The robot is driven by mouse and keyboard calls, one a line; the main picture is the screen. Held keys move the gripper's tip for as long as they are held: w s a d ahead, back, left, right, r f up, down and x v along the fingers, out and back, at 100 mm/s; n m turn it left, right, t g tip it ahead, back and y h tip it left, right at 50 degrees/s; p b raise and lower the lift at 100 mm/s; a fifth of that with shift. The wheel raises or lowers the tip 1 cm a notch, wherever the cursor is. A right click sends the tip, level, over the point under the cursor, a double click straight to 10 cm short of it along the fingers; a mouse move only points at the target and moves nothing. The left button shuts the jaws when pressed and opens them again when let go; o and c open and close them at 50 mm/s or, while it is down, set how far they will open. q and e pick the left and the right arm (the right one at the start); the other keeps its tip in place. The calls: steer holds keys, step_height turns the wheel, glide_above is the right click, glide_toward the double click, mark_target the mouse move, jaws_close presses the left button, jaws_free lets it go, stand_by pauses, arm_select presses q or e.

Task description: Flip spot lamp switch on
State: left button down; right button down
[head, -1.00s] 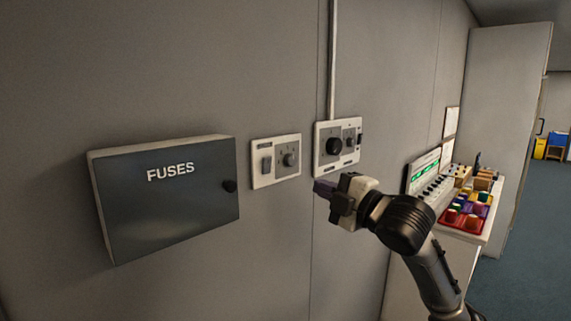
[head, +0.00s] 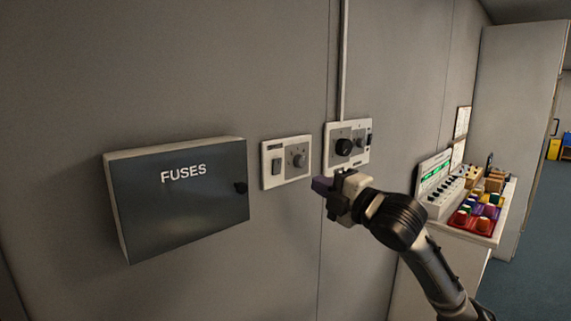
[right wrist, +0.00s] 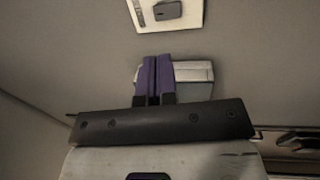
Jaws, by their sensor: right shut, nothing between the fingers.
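Two white switch plates are on the wall. The left plate (head: 286,182) has a grey rocker switch (head: 276,167) and a grey knob (head: 298,160). The right plate (head: 331,160) has a large black knob (head: 343,147), a smaller knob and a small dark switch at its right edge. Their labels are too small to read, so I cannot tell which switch is the spot lamp's. My right gripper (head: 319,184) is shut and empty, just right of and below the left plate. In the right wrist view, its purple fingers (right wrist: 153,78) are together below a plate with a dark rocker (right wrist: 167,10). My left gripper is not in view.
A dark fuse box (head: 180,215) marked FUSES juts from the wall at left. A conduit (head: 344,60) runs up from the right plate. At right, a counter holds a control panel (head: 440,185) and coloured bins (head: 475,218).

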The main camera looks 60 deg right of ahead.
steer(key=p, duration=0.4)
glide_toward(278, 163)
steer(key=x, duration=0.5)
steer(key=shift+w+d+r, duration=0.15)
steer(key=shift+r, duration=0.15)
steer(key=shift+p+x, duration=0.4)
steer(key=shift+x, duration=0.4)
steer(key=shift+w+f, duration=0.15)
steer(key=shift+w, duration=0.1)
